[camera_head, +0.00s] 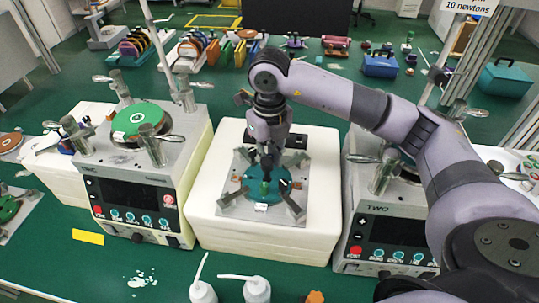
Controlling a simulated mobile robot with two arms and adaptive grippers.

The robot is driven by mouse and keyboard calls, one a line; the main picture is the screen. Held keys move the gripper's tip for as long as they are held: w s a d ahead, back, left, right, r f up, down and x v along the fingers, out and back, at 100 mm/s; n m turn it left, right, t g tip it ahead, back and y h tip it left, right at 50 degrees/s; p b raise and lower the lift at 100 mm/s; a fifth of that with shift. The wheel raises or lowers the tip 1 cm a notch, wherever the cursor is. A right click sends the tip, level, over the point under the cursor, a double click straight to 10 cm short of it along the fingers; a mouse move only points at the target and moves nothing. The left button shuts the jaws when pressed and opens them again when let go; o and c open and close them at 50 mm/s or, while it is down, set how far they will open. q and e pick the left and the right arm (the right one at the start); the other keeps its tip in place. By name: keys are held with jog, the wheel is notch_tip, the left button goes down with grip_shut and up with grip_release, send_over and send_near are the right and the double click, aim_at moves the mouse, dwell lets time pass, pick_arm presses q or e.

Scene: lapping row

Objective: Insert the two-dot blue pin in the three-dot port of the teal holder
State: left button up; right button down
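The teal holder (259,196) is a round disc on a square grey plate, on top of a white block in the middle. Clamps stand at the plate's corners. My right gripper (266,168) points straight down over the disc from above. A small green upright piece (265,187) shows just under the fingertips, at the disc's middle. I cannot tell whether the fingers touch it or hold it. The two-dot blue pin cannot be made out. The dots and ports are too small to read. My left gripper is not in view.
Machines with dark panels stand left (140,195) and right (385,225) of the white block (270,240). Two white bottles (257,290) stand in front of it. A green disc (137,120) sits on the left machine. Blue toolboxes (380,65) are further back.

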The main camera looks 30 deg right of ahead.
jog(key=shift+f, duration=0.4)
jog(key=c, duration=1.5)
grip_release()
jog(key=shift+r, duration=0.1)
notch_tip(320, 180, up, 12)
